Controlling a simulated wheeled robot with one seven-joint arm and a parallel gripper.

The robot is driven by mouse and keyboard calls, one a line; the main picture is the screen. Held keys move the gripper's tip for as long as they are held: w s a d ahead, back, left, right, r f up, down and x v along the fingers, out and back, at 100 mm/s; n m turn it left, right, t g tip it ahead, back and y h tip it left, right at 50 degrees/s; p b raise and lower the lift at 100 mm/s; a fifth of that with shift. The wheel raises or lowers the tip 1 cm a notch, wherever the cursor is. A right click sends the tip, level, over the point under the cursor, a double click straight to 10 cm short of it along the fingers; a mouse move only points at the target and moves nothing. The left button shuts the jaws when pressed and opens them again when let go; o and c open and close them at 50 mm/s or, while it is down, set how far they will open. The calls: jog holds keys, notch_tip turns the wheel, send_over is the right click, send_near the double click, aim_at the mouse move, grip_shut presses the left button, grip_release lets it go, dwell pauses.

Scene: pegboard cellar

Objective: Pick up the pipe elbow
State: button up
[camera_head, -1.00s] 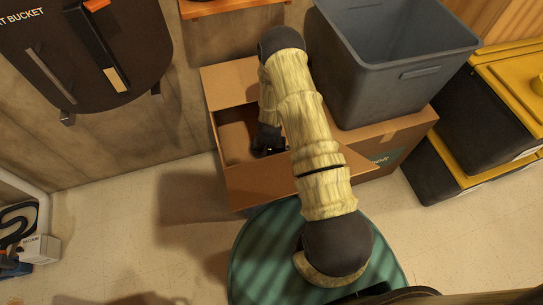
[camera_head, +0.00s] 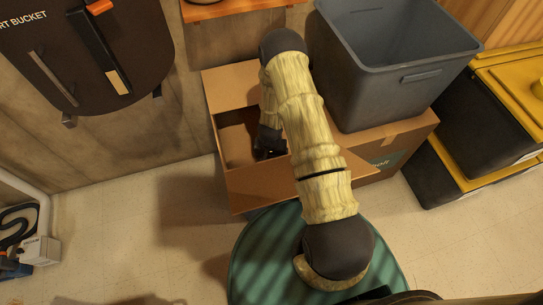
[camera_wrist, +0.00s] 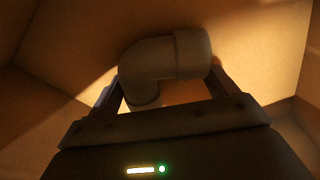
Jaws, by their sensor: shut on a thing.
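The pipe elbow (camera_wrist: 160,60) is a pale grey bent pipe with a wider collar at its right end, seen in the wrist view. My gripper (camera_wrist: 165,88) is shut on it, with one finger on each side. The elbow is inside the open cardboard box (camera_head: 228,190), whose walls surround it in the wrist view. I cannot tell whether it touches the box floor. In the head view my gripper (camera_head: 268,152) reaches down into the box, and the elbow is hidden there.
A grey plastic bin (camera_head: 385,95) stands on a closed cardboard box (camera_head: 400,135) right of the open one. Black crates with yellow lids (camera_head: 515,75) are at the far right. A green round surface (camera_head: 262,262) is in front. Bare floor (camera_head: 140,230) lies to the left.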

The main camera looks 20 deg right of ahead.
notch_tip(320, 180, up, 10)
jog(key=p, duration=0.2)
jog(key=shift+f, duration=0.1)
dwell(0.5)
